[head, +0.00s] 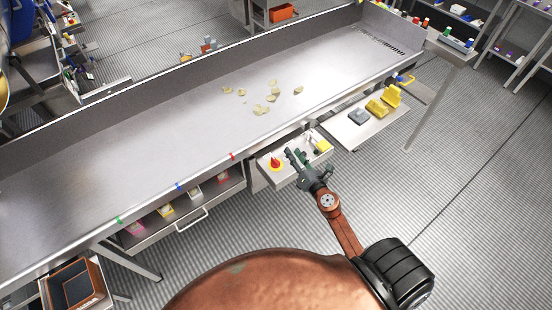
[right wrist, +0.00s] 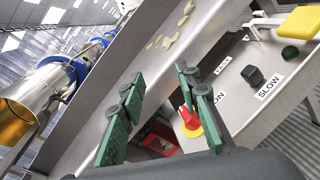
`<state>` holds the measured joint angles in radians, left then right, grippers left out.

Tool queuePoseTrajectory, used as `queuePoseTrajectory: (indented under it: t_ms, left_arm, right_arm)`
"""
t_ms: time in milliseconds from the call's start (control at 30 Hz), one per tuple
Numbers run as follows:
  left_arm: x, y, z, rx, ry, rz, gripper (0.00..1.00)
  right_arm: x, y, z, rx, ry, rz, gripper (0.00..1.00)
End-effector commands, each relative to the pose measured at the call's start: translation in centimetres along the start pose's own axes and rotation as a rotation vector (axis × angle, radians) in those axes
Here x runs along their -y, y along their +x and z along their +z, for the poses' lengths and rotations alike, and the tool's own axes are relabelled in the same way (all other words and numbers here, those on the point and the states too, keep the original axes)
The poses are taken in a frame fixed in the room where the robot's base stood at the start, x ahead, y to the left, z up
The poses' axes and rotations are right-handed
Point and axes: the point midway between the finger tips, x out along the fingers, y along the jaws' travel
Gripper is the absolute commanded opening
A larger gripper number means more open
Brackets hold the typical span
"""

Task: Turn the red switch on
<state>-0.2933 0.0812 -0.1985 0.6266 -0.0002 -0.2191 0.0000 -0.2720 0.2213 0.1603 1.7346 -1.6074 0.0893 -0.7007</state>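The red switch (head: 275,163) is a red knob on a round yellow base, on the light control panel (head: 287,173) at the front of the long metal table. It also shows in the right wrist view (right wrist: 188,118), partly behind one green finger, next to a label reading ON. My right gripper (head: 298,157) is just right of the switch in the head view, over the panel. Contact with the switch cannot be told. My left gripper is not in view.
The panel also carries a black knob (right wrist: 253,75), a SLOW label (right wrist: 268,84) and a yellow part (head: 323,146). Several pale pieces (head: 272,97) lie on the metal table (head: 160,130). A shelf with yellow blocks (head: 377,107) is at right.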

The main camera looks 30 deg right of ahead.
Motion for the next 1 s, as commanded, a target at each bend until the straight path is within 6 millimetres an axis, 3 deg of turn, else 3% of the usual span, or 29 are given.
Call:
queuePoseTrajectory:
  t_ms: [67,200,333,467,800,1000]
  left_arm:
    - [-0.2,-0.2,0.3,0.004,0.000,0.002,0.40]
    - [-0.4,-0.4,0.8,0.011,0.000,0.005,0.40]
    - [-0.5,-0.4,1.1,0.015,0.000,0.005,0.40]
    - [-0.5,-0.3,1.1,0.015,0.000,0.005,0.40]
    - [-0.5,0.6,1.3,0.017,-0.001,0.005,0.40]
    - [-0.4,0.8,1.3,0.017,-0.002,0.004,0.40]
  right_arm:
    - [-0.6,0.8,-2.0,-0.082,-0.198,0.040,0.30]
    - [0.5,1.5,-6.2,-0.232,-0.470,0.082,0.30]
    - [1.6,1.6,-8.4,-0.313,-0.592,0.097,0.30]
    - [1.9,2.5,-9.3,-0.334,-0.621,0.101,0.30]
    - [2.0,7.3,-11.1,-0.333,-0.617,0.099,0.30]
    - [1.9,8.7,-11.5,-0.332,-0.616,0.099,0.30]
